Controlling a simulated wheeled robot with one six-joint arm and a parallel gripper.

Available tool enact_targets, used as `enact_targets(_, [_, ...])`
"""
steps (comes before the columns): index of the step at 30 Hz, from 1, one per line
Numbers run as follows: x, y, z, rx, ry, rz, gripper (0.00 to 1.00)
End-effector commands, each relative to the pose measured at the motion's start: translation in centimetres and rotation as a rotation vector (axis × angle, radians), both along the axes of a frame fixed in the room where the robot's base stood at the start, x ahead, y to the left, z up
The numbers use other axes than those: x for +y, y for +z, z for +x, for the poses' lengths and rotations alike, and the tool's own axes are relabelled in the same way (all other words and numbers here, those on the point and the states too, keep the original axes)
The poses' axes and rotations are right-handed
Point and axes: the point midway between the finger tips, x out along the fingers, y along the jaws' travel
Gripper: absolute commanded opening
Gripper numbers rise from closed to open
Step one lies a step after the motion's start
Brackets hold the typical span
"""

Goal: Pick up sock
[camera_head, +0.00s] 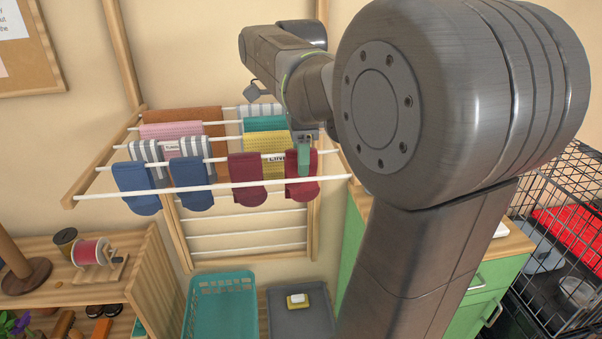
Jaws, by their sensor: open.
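Several socks hang over the front rods of a wooden drying rack (88,170). There are two blue socks (192,183) (138,189) on the left. A dark red sock (246,181) hangs right of them, and a second dark red sock (301,188) hangs at the right end. My gripper (303,160) is in front of the upper part of the right dark red sock, with a green finger showing over it. My arm hides much of the gripper, and whether it touches the sock cannot be told.
Striped, pink, teal and yellow cloths hang on the rods behind. A teal basket (222,280) and a grey tray (316,300) with a soap-like block (297,301) stand below. A wooden shelf (145,270) is at left; a green cabinet (500,283) and wire cage (560,235) are at right.

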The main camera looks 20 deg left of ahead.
Motion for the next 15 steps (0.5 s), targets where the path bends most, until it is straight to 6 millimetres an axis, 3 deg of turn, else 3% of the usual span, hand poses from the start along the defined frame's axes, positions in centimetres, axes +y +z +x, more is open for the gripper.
enact_targets(6, [0.0, -2.2, 0.0, 0.0, 0.0, 0.0, 0.49])
enact_targets(13, [0.0, -2.3, 0.0, 0.0, -0.001, 0.0, 0.49])
enact_targets(15, [0.0, -2.3, 0.0, 0.0, -0.001, 0.0, 0.35])
